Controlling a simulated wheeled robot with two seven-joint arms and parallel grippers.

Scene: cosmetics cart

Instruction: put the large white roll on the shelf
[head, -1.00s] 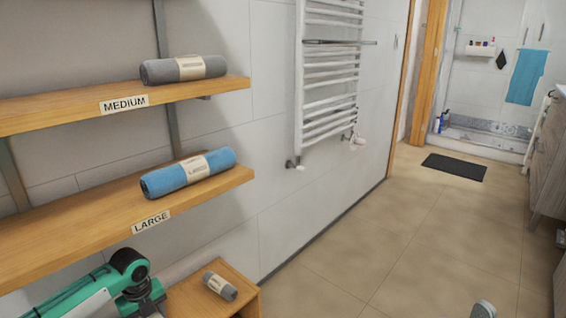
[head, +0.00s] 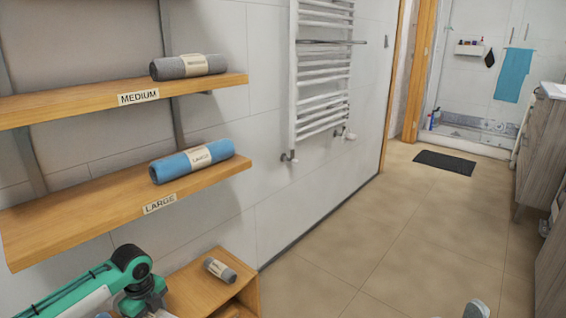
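No white roll shows in the head view. The shelf labelled LARGE (head: 75,224) is at the left and bears a blue roll (head: 193,161) with a pale band at its right end. The shelf labelled MEDIUM (head: 60,107) above it bears a grey roll (head: 188,67). My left arm comes in at the lower left, below the LARGE shelf; its gripper's fingers are not visible. A small grey piece of what may be my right arm shows at the bottom edge, with no gripper in view.
A small grey roll (head: 220,269) lies on a low wooden unit (head: 190,285) below the shelves. A towel radiator (head: 322,75) hangs on the wall. Wooden cabinets (head: 541,150) stand at the right. The tiled floor (head: 385,235) between is clear up to a dark mat (head: 444,162).

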